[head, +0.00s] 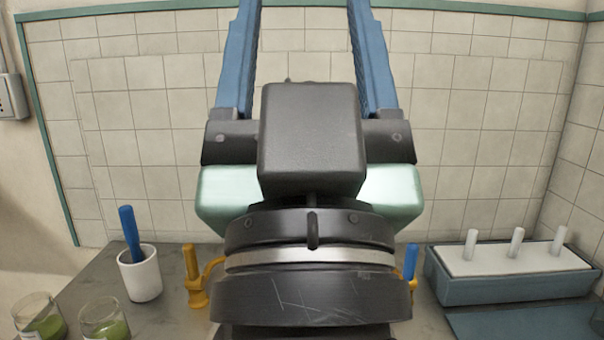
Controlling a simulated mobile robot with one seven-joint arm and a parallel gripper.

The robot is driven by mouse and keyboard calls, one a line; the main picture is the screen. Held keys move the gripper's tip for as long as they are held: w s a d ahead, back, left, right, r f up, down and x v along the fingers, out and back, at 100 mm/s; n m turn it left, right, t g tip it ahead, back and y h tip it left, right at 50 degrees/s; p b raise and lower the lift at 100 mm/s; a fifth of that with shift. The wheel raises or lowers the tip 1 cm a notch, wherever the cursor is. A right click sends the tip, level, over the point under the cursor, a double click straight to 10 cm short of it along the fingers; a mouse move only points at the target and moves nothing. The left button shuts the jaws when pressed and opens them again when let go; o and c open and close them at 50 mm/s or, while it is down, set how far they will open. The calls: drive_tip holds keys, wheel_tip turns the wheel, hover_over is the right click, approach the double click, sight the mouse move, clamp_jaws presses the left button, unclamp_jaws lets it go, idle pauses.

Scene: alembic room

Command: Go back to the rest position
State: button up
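My gripper (308,45) is in the middle of the head view, close to the camera and pointing up. Its two blue fingers stand wide apart, with only the tiled wall showing between them. The fingertips run out of the top of the picture. I see nothing held in the visible part of the gap. My wrist and gripper body hide the middle of the bench.
On the grey bench stand a white cup (141,277) with a blue-handled tool (130,228), a yellow stand (194,275), glass beakers (104,322) of green liquid, and a blue-grey rack (520,285) with white pegs.

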wheel_tip(320, 180, up, 15)
drive_tip(key=p, duration=1.4)
drive_tip(key=shift+s+r+p, duration=0.15)
drive_tip(key=shift+s+p, duration=0.25)
drive_tip(key=shift+s, duration=0.05)
drive_tip(key=shift+a, duration=0.1)
